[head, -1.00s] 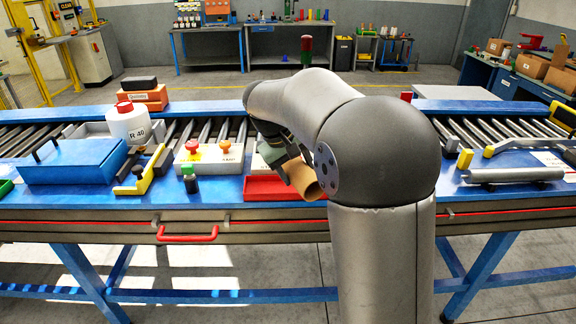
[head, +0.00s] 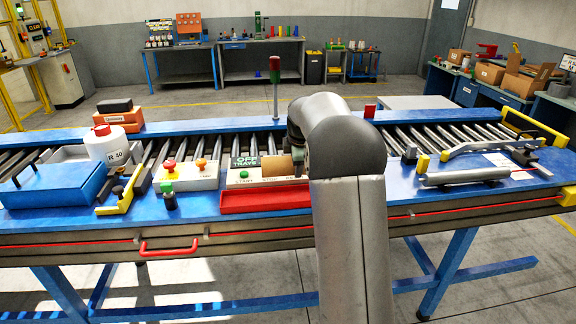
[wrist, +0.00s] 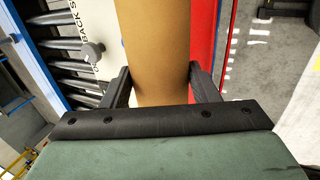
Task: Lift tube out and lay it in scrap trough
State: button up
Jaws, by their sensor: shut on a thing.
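The tan cardboard tube (head: 277,167) is in my gripper (wrist: 160,85), with one dark finger on each side of it in the wrist view (wrist: 157,45). In the head view it lies roughly level, just behind the red trough, in front of a white control box; my arm hides its right end and most of the gripper. The red trough (head: 265,200) lies at the table's front edge and looks empty where visible; its right end is behind my arm. In the wrist view the red trough (wrist: 205,40) runs beside the tube on the right.
The white control box (head: 236,182) with a green button stands left of the tube. Another box with red and orange knobs (head: 188,177), a blue case (head: 55,185) and a white bottle (head: 106,146) are further left. A grey cylinder (head: 465,176) lies on the right.

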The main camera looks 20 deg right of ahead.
dwell(0.4)
jog(key=shift+s+d+f+b, duration=0.1)
jog(key=shift+f+b, duration=0.35)
jog(key=shift+b, duration=0.2)
notch_tip(320, 180, down, 9)
jog(key=b, duration=0.6)
jog(key=shift+r, duration=0.1)
jog(key=o, duration=1.1)
jog(key=shift+c, duration=0.2)
jog(key=b+v, duration=0.2)
jog(key=v, duration=1.5)
jog(key=shift+r, duration=0.3)
